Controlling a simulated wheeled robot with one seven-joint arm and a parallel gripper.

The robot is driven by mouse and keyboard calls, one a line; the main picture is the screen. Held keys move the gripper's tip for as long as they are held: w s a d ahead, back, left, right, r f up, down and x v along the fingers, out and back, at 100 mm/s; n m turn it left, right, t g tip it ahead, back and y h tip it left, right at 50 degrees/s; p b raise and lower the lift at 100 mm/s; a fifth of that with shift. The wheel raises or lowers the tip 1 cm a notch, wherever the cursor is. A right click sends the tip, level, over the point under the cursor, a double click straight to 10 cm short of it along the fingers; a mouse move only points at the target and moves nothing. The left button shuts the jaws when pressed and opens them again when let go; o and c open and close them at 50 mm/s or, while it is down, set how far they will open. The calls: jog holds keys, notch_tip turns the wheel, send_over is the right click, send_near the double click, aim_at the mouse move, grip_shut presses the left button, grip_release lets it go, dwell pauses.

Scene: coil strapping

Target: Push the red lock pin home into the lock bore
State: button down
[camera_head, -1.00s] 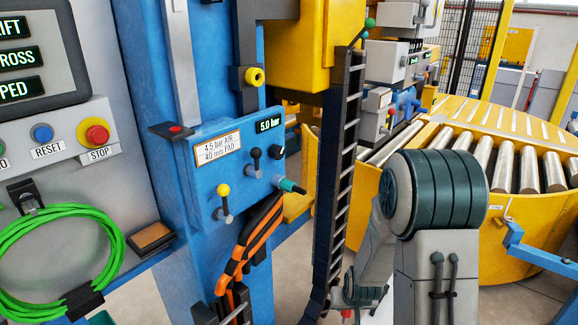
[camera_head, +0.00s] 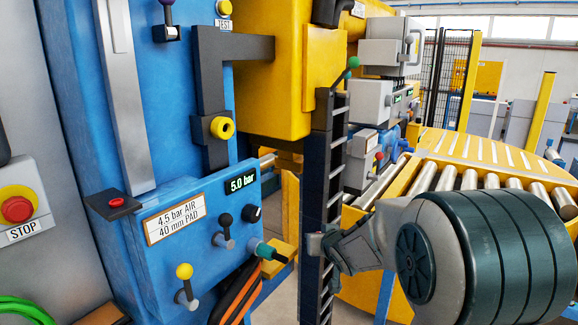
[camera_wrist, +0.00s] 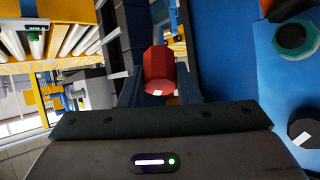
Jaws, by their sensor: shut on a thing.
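The red lock pin (camera_wrist: 158,70) shows in the wrist view as a red faceted knob between my fingers. My gripper (camera_wrist: 158,88) is shut on it. In the head view my gripper (camera_head: 328,246) is small, at the dark ladder-like rail, right of the blue valve panel; I cannot make out the pin there. A yellow collar with a dark hole (camera_head: 222,128), which looks like the lock bore, sits on a dark bracket on the blue column, up and left of my gripper. The pin is apart from this collar.
The blue panel (camera_head: 205,215) carries levers, including a yellow-knobbed one (camera_head: 184,272), and a teal-tipped fitting (camera_head: 268,251) projecting toward my gripper. The dark rail (camera_head: 318,170) stands upright beside it. A small red button-like piece (camera_head: 116,203) sits on a black ledge. A roller conveyor (camera_head: 450,180) lies behind.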

jog(key=s+a+r+n+y, duration=0.2)
jog(key=r+y, duration=0.3)
jog(key=r, duration=0.5)
jog(key=s+a+r+n+t+y, duration=0.1)
jog(key=s+a+r+n+y, duration=0.2)
jog(key=r, duration=0.6)
jog(key=s+a+r+n+t+y, duration=0.1)
jog(key=s+a+r+n+y, duration=0.1)
jog(key=s+r+y, duration=0.4)
notch_tip(320, 180, up, 5)
jog(key=shift+a+f+y, duration=0.2)
jog(key=shift+a+y, duration=0.3)
jog(key=shift+a, duration=0.35)
jog(key=shift+s+f+b, duration=0.1)
jog(key=shift+b, duration=0.25)
jog(key=shift+w+a+b, duration=0.15)
jog(key=shift+w+a, duration=0.75)
jog(key=shift+a, duration=0.25)
jog(key=shift+w+a+b, duration=0.15)
jog(key=shift+w+a, duration=0.7)
jog(key=shift+a, duration=0.25)
jog(key=shift+w, duration=0.1)
